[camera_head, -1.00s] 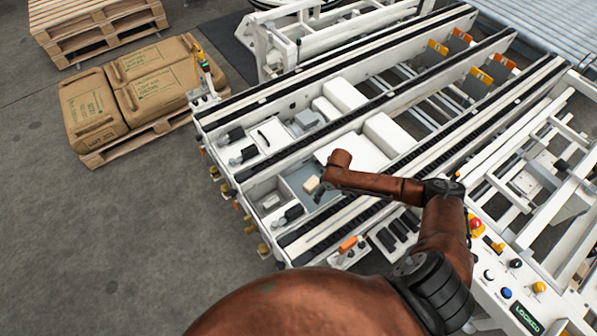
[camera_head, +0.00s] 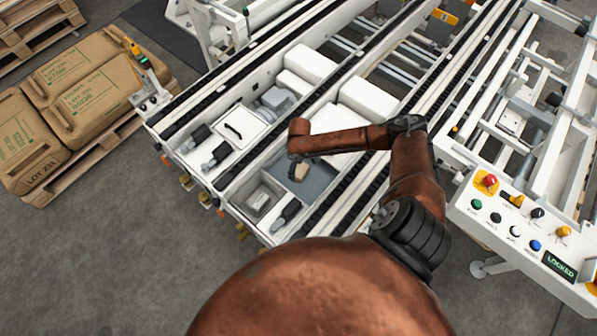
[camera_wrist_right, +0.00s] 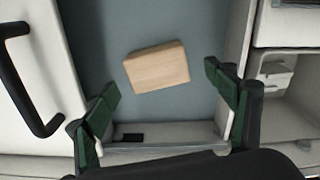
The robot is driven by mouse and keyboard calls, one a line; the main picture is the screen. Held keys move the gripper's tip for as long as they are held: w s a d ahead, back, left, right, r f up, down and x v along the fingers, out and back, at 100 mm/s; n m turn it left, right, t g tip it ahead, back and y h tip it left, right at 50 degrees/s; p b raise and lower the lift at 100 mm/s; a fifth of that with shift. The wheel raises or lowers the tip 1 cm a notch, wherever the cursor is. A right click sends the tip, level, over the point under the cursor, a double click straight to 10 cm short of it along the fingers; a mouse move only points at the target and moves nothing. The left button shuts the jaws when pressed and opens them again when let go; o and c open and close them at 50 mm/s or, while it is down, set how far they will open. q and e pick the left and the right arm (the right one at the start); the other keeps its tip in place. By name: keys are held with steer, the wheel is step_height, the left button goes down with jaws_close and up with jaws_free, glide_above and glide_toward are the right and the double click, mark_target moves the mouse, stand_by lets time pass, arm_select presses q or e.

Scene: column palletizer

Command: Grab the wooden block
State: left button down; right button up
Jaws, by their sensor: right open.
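The wooden block (camera_wrist_right: 157,67) is a small pale rectangular piece lying slightly turned on a grey-blue recessed floor (camera_wrist_right: 105,35) inside the machine. It also shows in the head view (camera_head: 302,172), partly hidden by my right gripper. My right gripper (camera_wrist_right: 165,88) has its two green-padded fingers spread wide and empty. In the wrist view the block lies beyond the fingertips and roughly between their lines, apart from both. In the head view the right gripper (camera_head: 295,160) hangs over the recess. My left gripper is not in view.
White walls edge the recess, with a black handle (camera_wrist_right: 30,85) on the left panel. Dark conveyor rails (camera_head: 350,185) run beside it. A control panel (camera_head: 515,225) reading LOCKED stands at right. Bags (camera_head: 90,95) on a pallet stand at left.

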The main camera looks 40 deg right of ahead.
mark_target(300, 169)
steer(key=f, duration=0.2)
steer(key=f+b, duration=0.1)
steer(key=f, duration=0.1)
steer(key=shift+s+d, duration=0.1)
steer(key=shift+d, duration=0.1)
steer(key=shift+r, duration=0.1)
steer(key=shift+c, duration=0.3)
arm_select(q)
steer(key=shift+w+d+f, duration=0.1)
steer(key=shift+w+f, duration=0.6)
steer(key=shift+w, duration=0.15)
arm_select(e)
steer(key=c, duration=1.2)
